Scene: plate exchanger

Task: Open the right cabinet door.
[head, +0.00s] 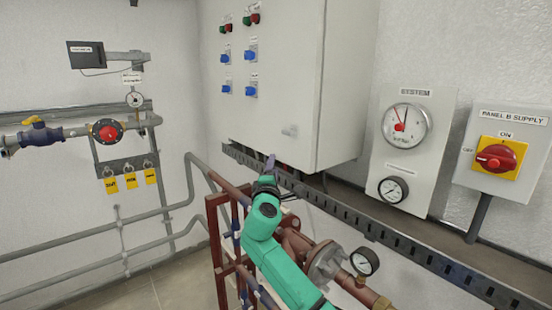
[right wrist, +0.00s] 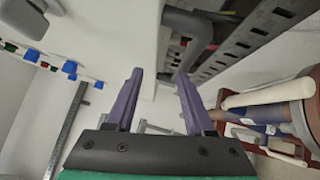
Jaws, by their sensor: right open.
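The white cabinet (head: 290,70) hangs on the wall, its front carrying red and green buttons and blue switches. Its front looks closed; I cannot make out a seam between doors. A small pale fitting (head: 290,131) sits low on the front. My right gripper (head: 270,160) is at the cabinet's lower front edge, below that fitting. In the right wrist view the two purple fingers of my right gripper (right wrist: 156,78) stand apart with nothing held between them. The cabinet (right wrist: 110,40) fills the upper left there. My left gripper is not in view.
A slotted rail (head: 400,240) runs along the wall below the cabinet. Brown pipes with a flange (head: 325,262) and a gauge (head: 364,261) stand near my right arm. A gauge panel (head: 410,150) and a red switch box (head: 500,155) are at right. A grey curved tube (right wrist: 190,25) is ahead of the fingers.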

